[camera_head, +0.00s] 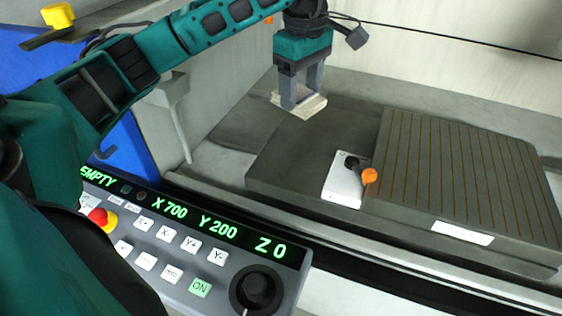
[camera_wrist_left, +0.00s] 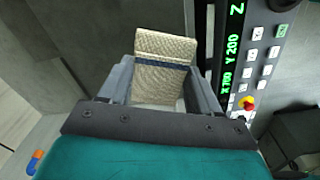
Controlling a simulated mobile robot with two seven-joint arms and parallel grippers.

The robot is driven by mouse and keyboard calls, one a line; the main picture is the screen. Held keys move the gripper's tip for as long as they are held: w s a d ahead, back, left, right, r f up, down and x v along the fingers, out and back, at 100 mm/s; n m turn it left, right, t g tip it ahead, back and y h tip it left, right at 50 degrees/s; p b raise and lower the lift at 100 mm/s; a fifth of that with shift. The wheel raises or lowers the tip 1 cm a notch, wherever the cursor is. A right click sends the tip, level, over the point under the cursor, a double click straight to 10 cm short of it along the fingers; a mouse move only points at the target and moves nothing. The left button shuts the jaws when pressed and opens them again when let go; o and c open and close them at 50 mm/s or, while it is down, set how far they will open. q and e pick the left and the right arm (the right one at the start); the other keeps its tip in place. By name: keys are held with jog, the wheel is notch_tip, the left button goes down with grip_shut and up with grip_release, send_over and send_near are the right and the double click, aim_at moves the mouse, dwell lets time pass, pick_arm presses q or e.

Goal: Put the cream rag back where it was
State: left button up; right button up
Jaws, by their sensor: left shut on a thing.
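The cream rag (camera_head: 312,106) is a small folded, textured cloth between the fingers of my left gripper (camera_head: 302,100). In the left wrist view the rag (camera_wrist_left: 165,46) shows a dark blue stripe across it, and the fingers of the left gripper (camera_wrist_left: 163,85) stand on both sides of it. The left gripper is shut on the rag and points down at the back left end of a dark grey slab (camera_head: 285,160). I cannot tell whether the rag touches the slab. My right gripper is not in view.
A control panel (camera_head: 180,245) fills the front left. The slab's middle is clear.

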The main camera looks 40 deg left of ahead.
pick_arm(q)
jog(key=a+r+n, duration=0.1)
jog(key=n, duration=0.1)
jog(key=a+n, duration=0.1)
jog(key=shift+w+r+n, duration=0.3)
jog(key=shift+r+n, duration=0.05)
jog(key=shift+n, duration=0.05)
jog(key=shift+f, duration=0.2)
jog(key=b, duration=0.3)
send_over(290, 166)
notch_tip(290, 166, down, 8)
jog(key=shift+n, duration=0.3)
notch_tip(290, 166, down, 7)
jog(key=shift+r, duration=0.2)
jog(key=shift+f, duration=2.4)
jog(key=shift+f, duration=0.1)
jog(key=shift+f, duration=0.15)
jog(key=o, duration=1)
